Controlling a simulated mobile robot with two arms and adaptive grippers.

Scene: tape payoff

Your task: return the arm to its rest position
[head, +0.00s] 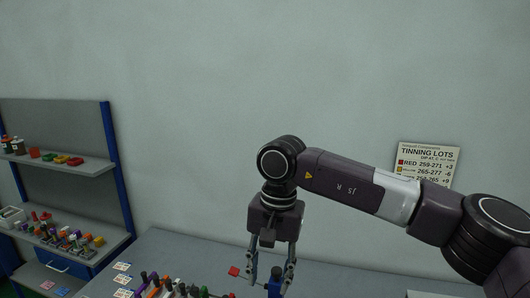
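My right arm comes in from the right edge and bends down at its wrist. My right gripper (270,282) points down over the workbench (330,278), with its two fingers apart. A small red piece (234,271) is just left of the left finger. The lower ends of the fingers are near the bottom edge of the view. My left gripper is not in view.
A blue-framed shelf rack (118,165) with small coloured items stands at the left. Several coloured upright pieces (165,287) and small cards (122,266) are on the bench left of the gripper. A TINNING LOTS sign (428,158) hangs on the wall behind my arm. The wall above is bare.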

